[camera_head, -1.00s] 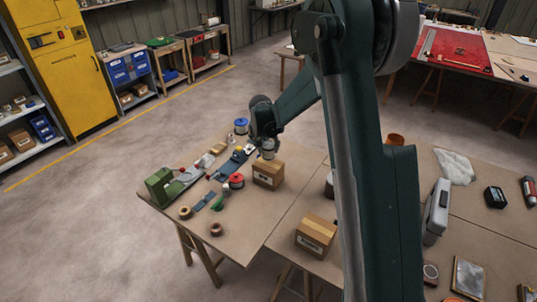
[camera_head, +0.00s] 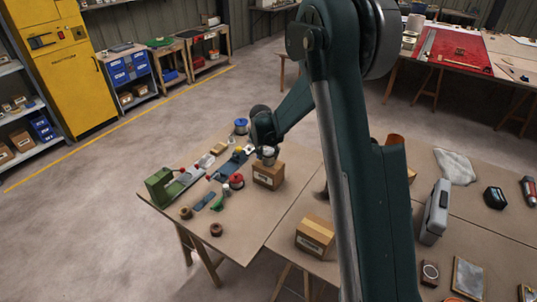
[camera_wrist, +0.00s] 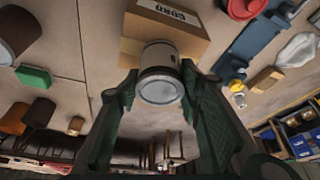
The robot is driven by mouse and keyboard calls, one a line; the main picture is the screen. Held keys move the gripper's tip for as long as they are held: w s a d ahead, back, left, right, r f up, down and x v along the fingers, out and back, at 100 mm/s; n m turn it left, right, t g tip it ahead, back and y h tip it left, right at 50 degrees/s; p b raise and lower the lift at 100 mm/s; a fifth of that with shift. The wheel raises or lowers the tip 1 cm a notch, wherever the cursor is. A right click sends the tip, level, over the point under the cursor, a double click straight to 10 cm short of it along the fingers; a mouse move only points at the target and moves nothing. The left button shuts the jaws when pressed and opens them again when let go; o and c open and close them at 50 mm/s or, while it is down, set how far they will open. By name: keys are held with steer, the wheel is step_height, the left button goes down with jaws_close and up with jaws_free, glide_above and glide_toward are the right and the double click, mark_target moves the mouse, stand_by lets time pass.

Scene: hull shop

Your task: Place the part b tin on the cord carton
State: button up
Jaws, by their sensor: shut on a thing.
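The cord carton (camera_head: 268,176) is a brown cardboard box on the left workbench. It also shows at the top of the wrist view (camera_wrist: 165,25), with CORD on its label. My gripper (camera_wrist: 158,76) is shut on a grey metal tin (camera_wrist: 160,90), which looks like the part b tin; I see no readable label on it. In the head view the tin (camera_head: 268,156) is upright, right at the carton's top. I cannot tell whether it touches the carton. The gripper is small and partly hidden by the wrist there.
A red spool (camera_head: 236,181), a blue spool (camera_head: 241,126) and a green machine (camera_head: 160,186) are on the same bench (camera_head: 240,240). A second carton (camera_head: 315,235) stands nearer, to the right. A grey case (camera_head: 435,212) stands further right. Bare bench lies in front of the cord carton.

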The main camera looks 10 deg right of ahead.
steer(key=shift+f, duration=0.15)
steer(key=o, duration=1)
steer(key=shift+r, duration=0.2)
steer(key=v, duration=1.2)
stand_by(0.4)
